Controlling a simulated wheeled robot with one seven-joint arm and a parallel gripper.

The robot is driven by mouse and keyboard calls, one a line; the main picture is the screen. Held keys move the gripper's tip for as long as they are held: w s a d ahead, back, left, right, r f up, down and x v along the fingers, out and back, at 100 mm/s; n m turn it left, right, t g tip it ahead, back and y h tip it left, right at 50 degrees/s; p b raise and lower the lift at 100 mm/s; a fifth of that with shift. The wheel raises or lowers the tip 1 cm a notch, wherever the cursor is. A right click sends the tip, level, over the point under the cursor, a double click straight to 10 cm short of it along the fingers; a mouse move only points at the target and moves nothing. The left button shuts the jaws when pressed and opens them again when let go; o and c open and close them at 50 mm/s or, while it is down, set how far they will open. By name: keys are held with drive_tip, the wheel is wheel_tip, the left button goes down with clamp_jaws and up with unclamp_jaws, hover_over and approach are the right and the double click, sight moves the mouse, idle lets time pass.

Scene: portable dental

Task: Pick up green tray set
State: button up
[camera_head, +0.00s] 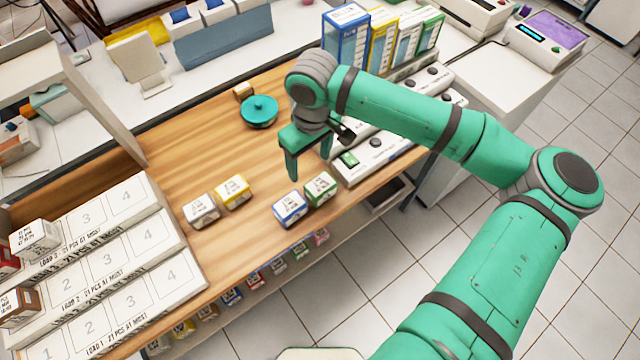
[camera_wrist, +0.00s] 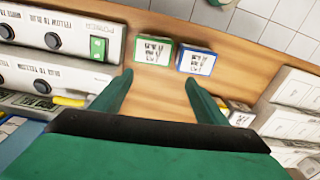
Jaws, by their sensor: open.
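The green tray set (camera_head: 320,187) is a small white box with green edges, lying on the wooden table near its front edge. In the wrist view the green tray set (camera_wrist: 153,50) is ahead of my fingertips, a bit left of the middle. The similar blue box (camera_head: 290,207) sits close beside it. My gripper (camera_head: 309,164) is open and empty, apart from the green box and behind it in the head view. In the wrist view my gripper (camera_wrist: 158,80) has its two fingers spread wide.
A white box (camera_head: 201,210) and a yellow box (camera_head: 233,191) stand left on the table. White control units (camera_head: 375,155) are right of my gripper. A teal round pot (camera_head: 259,110) stands behind. Numbered racks (camera_head: 150,285) fill the left. Bare wood lies between.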

sight(321, 184)
drive_tip(key=shift+s+d+f+h, duration=0.1)
drive_tip(key=shift+d+h, duration=0.05)
drive_tip(key=shift+d, duration=0.4)
drive_tip(key=shift+d+f+h, duration=0.1)
drive_tip(key=shift+d+h, duration=0.05)
drive_tip(key=shift+d, duration=0.35)
wheel_tip(321, 184, down, 5)
drive_tip(key=shift+f, duration=0.2)
drive_tip(key=f, duration=0.5)
drive_tip(key=shift+s+d, duration=0.2)
drive_tip(key=shift+d, duration=0.05)
drive_tip(key=shift+r, duration=0.1)
drive_tip(key=c, duration=0.8)
